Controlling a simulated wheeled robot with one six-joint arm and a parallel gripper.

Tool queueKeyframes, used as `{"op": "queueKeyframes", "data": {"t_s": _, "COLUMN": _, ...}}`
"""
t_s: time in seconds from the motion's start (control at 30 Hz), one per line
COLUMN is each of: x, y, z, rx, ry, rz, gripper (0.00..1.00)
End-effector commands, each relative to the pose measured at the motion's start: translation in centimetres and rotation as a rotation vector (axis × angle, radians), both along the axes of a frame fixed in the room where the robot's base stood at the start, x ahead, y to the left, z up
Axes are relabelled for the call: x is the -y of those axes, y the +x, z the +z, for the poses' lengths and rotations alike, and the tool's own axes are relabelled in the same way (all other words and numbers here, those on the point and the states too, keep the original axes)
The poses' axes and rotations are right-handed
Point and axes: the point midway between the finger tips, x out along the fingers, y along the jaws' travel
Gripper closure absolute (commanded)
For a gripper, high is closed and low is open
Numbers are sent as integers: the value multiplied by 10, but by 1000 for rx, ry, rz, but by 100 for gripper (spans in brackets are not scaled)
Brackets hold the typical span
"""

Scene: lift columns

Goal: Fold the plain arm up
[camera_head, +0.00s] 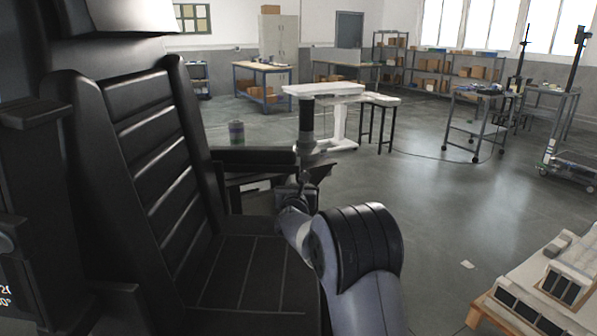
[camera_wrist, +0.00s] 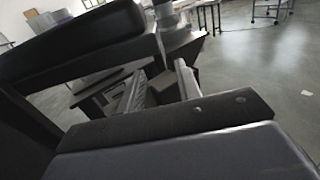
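A black seat (camera_head: 165,165) with a ribbed back stands at the left in the head view. Its far-side arm (camera_head: 255,158) is a plain dark pad that lies level, pointing away from the back. The same pad crosses the upper left of the wrist view (camera_wrist: 75,45). My gripper (camera_head: 305,187) is close to the front end of this arm, slightly below its top. In the wrist view my gripper (camera_wrist: 160,88) has two fingers apart, with nothing seen between them. The fingers are beside and below the pad; I cannot tell whether they touch it.
A dark block-like part (camera_head: 110,295) sits at the seat's near side. A white-topped column table (camera_head: 325,90) and a can (camera_head: 236,133) are beyond the seat. A pallet with boxes (camera_head: 545,285) is at lower right. The floor between is mostly clear.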

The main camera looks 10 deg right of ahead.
Motion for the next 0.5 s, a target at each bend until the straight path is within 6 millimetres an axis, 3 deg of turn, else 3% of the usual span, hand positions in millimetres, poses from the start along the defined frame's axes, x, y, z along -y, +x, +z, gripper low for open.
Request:
{"op": "queueKeyframes", "data": {"t_s": 0.3, "x": 10, "y": 46, "z": 1, "rx": -1, "ry": -1, "rz": -1, "gripper": 67}}
{"op": "queueKeyframes", "data": {"t_s": 0.5, "x": 14, "y": 66, "z": 1, "rx": 0, "ry": -1, "rz": -1, "gripper": 67}}
